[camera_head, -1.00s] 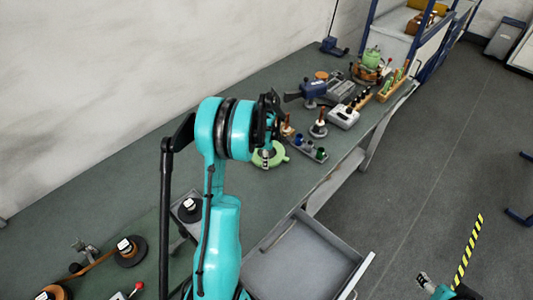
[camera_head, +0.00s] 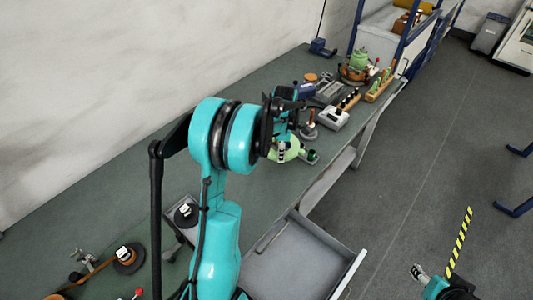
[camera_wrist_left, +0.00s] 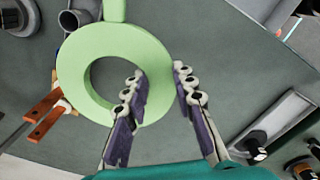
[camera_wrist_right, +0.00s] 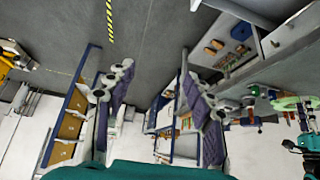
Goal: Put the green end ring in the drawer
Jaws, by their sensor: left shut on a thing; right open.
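The green end ring (camera_head: 292,152) is a flat pale-green ring with a tab. In the left wrist view the ring (camera_wrist_left: 82,52) fills the upper left. My left gripper (camera_wrist_left: 160,88) is shut on its rim, one finger in the hole and one outside. In the head view my left gripper (camera_head: 282,148) is over the bench, partly hidden by its arm; the ring's height above the bench is hard to tell. The grey drawer (camera_head: 300,262) is pulled open below the bench front. My right gripper (camera_wrist_right: 156,80) is open and empty, away from the bench.
Spools (camera_head: 127,256) stand at the lower left. The drawer's inside looks clear. The bench between the wall and my arm is mostly bare.

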